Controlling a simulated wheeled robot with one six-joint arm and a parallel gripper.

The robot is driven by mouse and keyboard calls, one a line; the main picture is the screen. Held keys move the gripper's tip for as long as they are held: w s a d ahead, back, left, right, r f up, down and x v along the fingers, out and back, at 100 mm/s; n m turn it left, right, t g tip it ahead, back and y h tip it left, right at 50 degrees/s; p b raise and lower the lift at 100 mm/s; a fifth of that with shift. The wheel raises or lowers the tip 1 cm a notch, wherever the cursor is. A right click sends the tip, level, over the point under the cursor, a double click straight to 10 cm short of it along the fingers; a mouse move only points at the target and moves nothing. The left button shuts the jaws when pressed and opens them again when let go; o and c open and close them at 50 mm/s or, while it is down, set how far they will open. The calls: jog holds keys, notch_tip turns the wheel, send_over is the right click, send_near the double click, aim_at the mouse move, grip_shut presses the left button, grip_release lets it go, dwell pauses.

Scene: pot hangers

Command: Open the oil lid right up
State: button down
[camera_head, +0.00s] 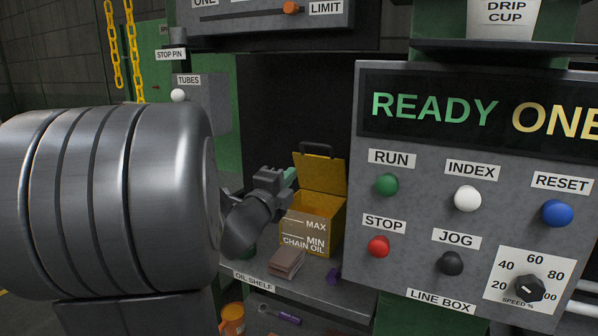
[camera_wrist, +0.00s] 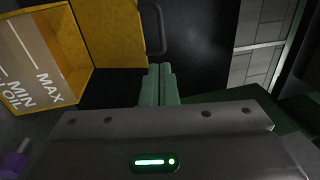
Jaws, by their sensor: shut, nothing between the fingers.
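The yellow chain oil box (camera_head: 312,222) stands on the oil shelf, with MAX and MIN marks on its front. Its yellow lid (camera_head: 322,175) is raised and stands roughly upright at the back, with a dark handle (camera_head: 318,149) on its top edge. My gripper (camera_head: 290,177) is at the box's upper left, near the lid's left edge. In the wrist view my gripper's green fingers (camera_wrist: 157,85) are together and empty, pointing at dark space beside the lid (camera_wrist: 112,35). The box's marked front (camera_wrist: 35,60) is at left there. I cannot tell whether the fingers touch the lid.
The oil shelf (camera_head: 305,296) also bears a brown block (camera_head: 287,262) and a small purple thing (camera_head: 333,275). The line box panel (camera_head: 450,205) with its buttons stands close at right. A tubes housing (camera_head: 203,100) is at upper left. An orange container (camera_head: 232,319) is below.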

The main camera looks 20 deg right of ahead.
jog(key=p, duration=0.2)
send_near(316, 146)
jog(key=x, duration=0.7)
jog(key=shift+a+f, duration=0.1)
